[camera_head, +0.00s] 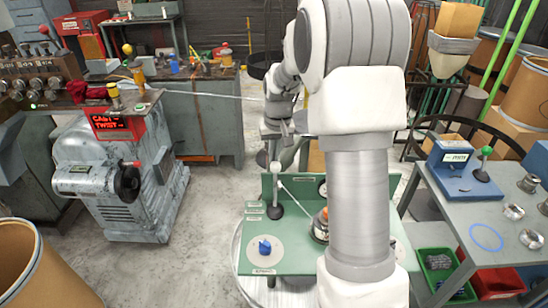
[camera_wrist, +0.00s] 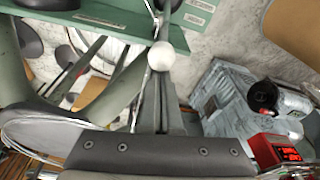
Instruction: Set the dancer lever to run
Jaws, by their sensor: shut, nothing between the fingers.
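The dancer lever (camera_head: 276,188) is a grey rod topped by a white ball knob (camera_head: 275,167). It stands near upright from a dark round base on the green panel (camera_head: 298,250). Small labels (camera_head: 255,210) lie left of the base, too small to read. My gripper (camera_head: 284,130) is just above the knob in the head view. In the wrist view, the closed fingers (camera_wrist: 161,92) point toward the white knob (camera_wrist: 161,56), which overlaps their tips. Nothing is held between them. I cannot tell whether the fingers touch the knob.
A blue object (camera_head: 265,247) sits on a pale disc on the panel. The grey coiler machine with a red display (camera_head: 117,124) stands left. A grey table (camera_head: 465,215) with a blue box and metal rings is right. Open concrete floor (camera_head: 210,225) lies between machine and panel.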

